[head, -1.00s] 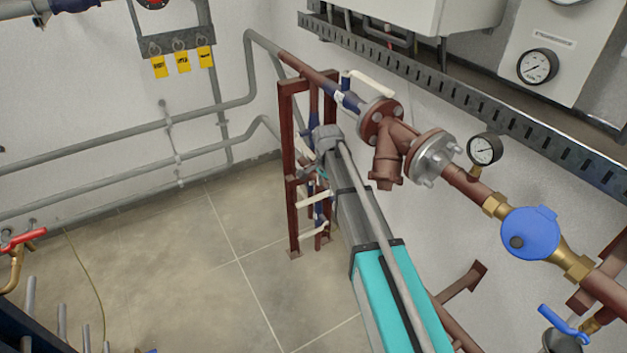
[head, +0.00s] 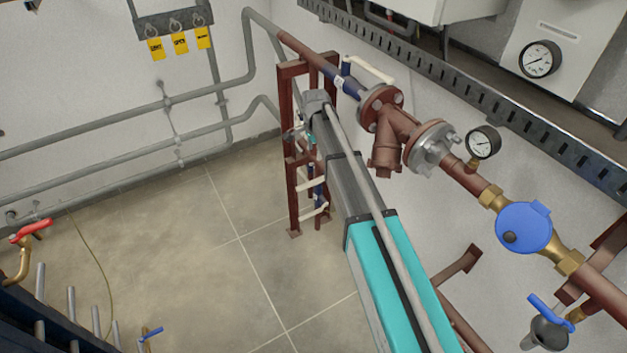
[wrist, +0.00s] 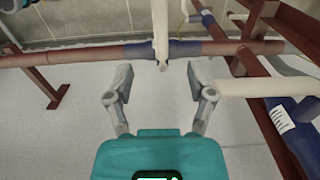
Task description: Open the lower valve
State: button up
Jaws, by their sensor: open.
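A dark red pipe frame (head: 291,190) in the corner carries blue valves with white levers. In the head view, two white levers show low on the frame, an upper one (head: 312,182) and a lower one (head: 313,211). My gripper (head: 298,133) is beside the frame above these levers, small and partly hidden by my arm. In the wrist view, my gripper (wrist: 159,74) is open, and a white lever (wrist: 161,35) on a blue valve points toward the gap between its fingers, untouched. Another white lever (wrist: 255,88) lies right of the fingers. I cannot tell which is the lower valve's.
A red-brown pipe with a strainer (head: 387,150), a gauge (head: 483,142) and a blue meter (head: 523,228) runs right of my arm. Another white lever (head: 370,69) sits above. Grey pipes (head: 110,135) line the left wall. The tiled floor (head: 180,250) is clear.

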aim_at(315, 180)
jog(key=shift+f+b, duration=6.7)
jog(key=shift+f, duration=0.1)
grip_shut()
